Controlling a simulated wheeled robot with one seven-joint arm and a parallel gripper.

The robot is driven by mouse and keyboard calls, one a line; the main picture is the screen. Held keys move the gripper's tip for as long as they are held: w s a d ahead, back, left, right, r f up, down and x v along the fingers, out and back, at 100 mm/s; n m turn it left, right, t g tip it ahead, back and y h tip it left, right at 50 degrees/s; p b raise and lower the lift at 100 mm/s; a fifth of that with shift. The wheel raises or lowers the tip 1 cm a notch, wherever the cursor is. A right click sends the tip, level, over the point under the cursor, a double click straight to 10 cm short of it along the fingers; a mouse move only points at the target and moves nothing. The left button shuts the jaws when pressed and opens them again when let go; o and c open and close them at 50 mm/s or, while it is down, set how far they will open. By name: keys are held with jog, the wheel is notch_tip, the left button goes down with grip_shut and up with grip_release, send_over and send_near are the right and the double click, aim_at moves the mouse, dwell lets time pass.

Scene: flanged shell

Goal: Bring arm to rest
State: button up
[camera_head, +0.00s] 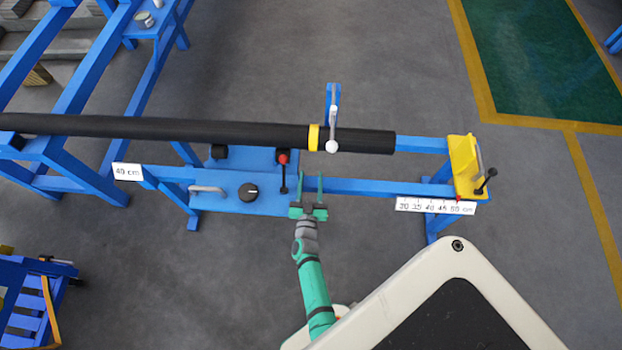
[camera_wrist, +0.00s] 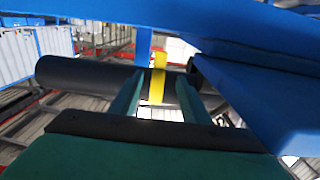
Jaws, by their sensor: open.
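My gripper (camera_head: 308,186) is green and sits at the end of my green and grey arm, in front of the blue machine frame (camera_head: 365,187). Its two fingers are apart, and nothing shows between them in the head view. In the wrist view the fingers (camera_wrist: 155,95) point towards a black pipe (camera_wrist: 90,75) with a yellow band (camera_wrist: 158,78); the pipe lies beyond the fingertips. In the head view the pipe (camera_head: 120,126) lies across the frame, and the yellow band (camera_head: 313,138) is near its right end. I cannot tell whether the fingers touch the frame.
A red-knobbed lever (camera_head: 283,160) and a black dial (camera_head: 248,192) are close left of my gripper. A yellow stop block (camera_head: 465,165) stands at the frame's right end, above a scale label (camera_head: 435,206). Grey floor (camera_head: 200,285) is free at lower left.

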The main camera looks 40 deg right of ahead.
dwell(0.5)
jog(key=s+a+r+n+t+y, duration=0.1)
jog(key=s+a+r+n+y, duration=0.25)
jog(key=s+a, duration=0.5)
jog(key=s+a+r+n+t+y, duration=0.2)
jog(key=s+a+r+y, duration=0.25)
jog(key=s+a, duration=0.4)
jog(key=s+a+r+n+y, duration=0.1)
jog(key=s+a+r+y, duration=0.1)
jog(key=s+a+r, duration=0.3)
jog(key=s+a+r+n+g+y, duration=0.1)
jog(key=s+a+r, duration=0.4)
jog(key=r, duration=0.7)
jog(key=a, duration=0.2)
jog(key=shift+s+a+r+n+y, duration=0.3)
jog(key=shift+a+n+y, duration=0.05)
jog(key=shift+y, duration=0.05)
